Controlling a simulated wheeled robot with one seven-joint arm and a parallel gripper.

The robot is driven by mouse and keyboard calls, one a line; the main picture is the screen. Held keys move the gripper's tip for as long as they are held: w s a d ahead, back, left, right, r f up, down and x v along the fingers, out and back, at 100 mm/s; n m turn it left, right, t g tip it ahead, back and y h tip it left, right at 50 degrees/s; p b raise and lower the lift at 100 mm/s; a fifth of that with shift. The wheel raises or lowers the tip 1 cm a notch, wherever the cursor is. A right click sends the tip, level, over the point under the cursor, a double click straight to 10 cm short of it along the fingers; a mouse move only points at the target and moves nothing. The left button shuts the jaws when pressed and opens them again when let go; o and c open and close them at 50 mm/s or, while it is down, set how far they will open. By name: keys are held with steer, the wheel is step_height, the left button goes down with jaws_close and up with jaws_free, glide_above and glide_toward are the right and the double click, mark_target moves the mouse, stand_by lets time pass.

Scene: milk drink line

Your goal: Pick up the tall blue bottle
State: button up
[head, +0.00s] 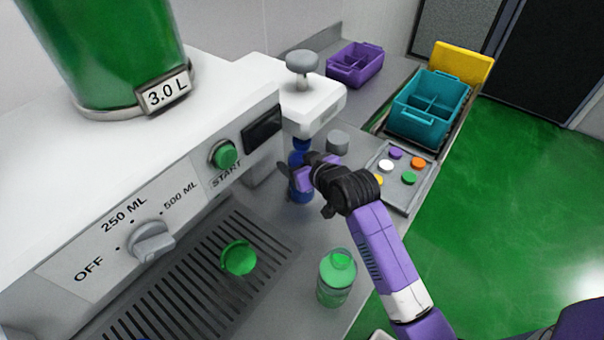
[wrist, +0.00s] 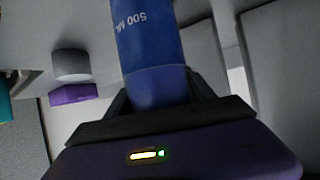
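The tall blue bottle (wrist: 150,50) stands upright under the capping machine and is marked 500 ML. In the head view the blue bottle (head: 296,159) is partly covered by my gripper (head: 298,177). In the wrist view the lower part of the bottle is between the two dark fingers of my gripper (wrist: 160,100), close to the palm. One finger shows on each side of the bottle. Whether the fingers press on it cannot be made out.
The white capping machine (head: 312,105) overhangs the bottle. A grey cylinder (head: 338,142) stands close behind. A green bottle (head: 336,277) stands at the front, and a green round container (head: 238,258) is on the drip grate. A tray of coloured caps (head: 408,190) and a teal crate (head: 421,122) are to the right.

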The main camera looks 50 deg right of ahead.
jaws_close()
steer(key=shift+r, duration=0.1)
steer(key=shift+r+p, duration=0.3)
